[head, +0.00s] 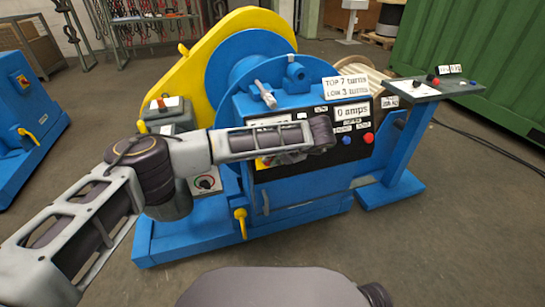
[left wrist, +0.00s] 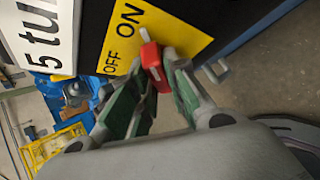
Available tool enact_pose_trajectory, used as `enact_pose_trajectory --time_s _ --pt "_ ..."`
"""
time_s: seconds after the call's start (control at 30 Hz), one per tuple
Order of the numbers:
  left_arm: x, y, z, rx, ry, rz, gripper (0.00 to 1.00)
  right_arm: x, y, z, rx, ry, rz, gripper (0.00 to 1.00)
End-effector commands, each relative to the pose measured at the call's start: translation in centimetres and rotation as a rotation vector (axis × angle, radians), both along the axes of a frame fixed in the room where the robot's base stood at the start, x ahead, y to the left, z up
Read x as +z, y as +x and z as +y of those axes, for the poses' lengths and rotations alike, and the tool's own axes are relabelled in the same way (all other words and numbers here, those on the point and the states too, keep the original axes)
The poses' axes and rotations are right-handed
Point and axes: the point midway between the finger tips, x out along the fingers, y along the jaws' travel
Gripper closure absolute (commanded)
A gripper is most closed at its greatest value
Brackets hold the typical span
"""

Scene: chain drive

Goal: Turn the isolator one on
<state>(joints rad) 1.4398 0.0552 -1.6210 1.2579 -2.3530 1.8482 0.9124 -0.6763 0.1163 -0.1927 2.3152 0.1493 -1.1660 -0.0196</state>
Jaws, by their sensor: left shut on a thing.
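The red isolator handle (left wrist: 153,62) sits on a yellow plate (left wrist: 182,32) marked OFF and ON in the left wrist view. A white mark on the handle's upper end lies beside the word ON; I cannot tell its exact setting. My left gripper (left wrist: 158,72) is shut on the handle, with its green finger pads on either side. In the head view, my left arm reaches across the black control panel of the blue machine (head: 300,215). There my left gripper (head: 285,158) and the handle are mostly hidden behind the wrist. My right gripper is not in view.
On the panel are an "0 amps" label (head: 352,110), a red button (head: 368,138) and a blue button (head: 339,140). A yellow lever (head: 241,222) stands low in front. A pedestal console (head: 435,88) stands at right. Floor in front is clear.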

Motion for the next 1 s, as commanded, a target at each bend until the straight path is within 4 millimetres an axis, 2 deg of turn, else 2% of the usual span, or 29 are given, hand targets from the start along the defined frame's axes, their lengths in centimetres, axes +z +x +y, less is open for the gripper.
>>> enact_pose_trajectory --time_s 0.53,0.57,0.7,1.0 --pt "-0.05 -0.02 -0.02 -0.017 0.030 0.011 1.00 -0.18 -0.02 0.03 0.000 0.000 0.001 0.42" --pt "-0.05 -0.02 -0.02 -0.017 0.030 0.011 0.80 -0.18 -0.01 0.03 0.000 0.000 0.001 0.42" --pt "-0.05 -0.02 -0.02 -0.016 0.029 0.010 0.62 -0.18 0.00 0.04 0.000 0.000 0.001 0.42" --pt "-0.02 -0.03 -0.03 -0.015 0.029 0.010 0.62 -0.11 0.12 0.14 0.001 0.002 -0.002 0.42"
